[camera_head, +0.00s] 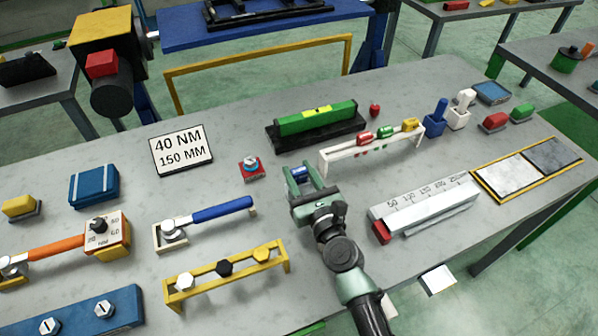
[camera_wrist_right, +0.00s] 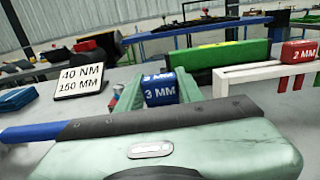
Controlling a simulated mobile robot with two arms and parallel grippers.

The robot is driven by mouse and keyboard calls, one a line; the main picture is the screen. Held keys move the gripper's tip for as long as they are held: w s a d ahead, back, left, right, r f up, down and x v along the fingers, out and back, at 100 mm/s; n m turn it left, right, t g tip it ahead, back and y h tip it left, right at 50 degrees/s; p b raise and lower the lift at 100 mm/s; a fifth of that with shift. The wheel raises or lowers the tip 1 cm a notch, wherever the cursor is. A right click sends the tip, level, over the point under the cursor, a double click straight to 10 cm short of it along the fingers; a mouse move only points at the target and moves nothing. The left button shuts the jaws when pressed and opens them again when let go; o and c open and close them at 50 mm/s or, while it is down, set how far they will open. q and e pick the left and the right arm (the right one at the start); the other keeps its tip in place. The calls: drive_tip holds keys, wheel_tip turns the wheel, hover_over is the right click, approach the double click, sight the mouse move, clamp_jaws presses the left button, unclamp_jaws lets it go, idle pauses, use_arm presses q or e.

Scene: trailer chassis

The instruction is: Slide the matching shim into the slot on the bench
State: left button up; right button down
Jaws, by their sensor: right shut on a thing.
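My right gripper (camera_head: 312,184) is over the bench, shut on a blue shim (camera_head: 299,173). In the right wrist view the blue shim (camera_wrist_right: 160,88) reads "3 MM" and sits between the green fingers; its lower part is hidden. A white rack (camera_head: 346,153) to the right holds red (camera_head: 364,137), green (camera_head: 384,132) and yellow (camera_head: 410,125) shims. The red one (camera_wrist_right: 299,52) reads "2 MM". A green level (camera_head: 318,118) with a yellow vial lies on a black base (camera_head: 290,142) behind the gripper. I cannot make out the slot. My left gripper is not in view.
A sign (camera_head: 181,149) reads "40 NM 150 MM". A white length gauge (camera_head: 425,203) with a red end lies right of my arm. A blue-handled wrench (camera_head: 221,210) and a yellow bolt rack (camera_head: 226,271) lie left. The bench between sign and level is largely clear.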

drive_tip(key=shift+s+f+b, duration=0.1)
drive_tip(key=shift+f+b, duration=0.2)
drive_tip(key=shift+f, duration=0.1)
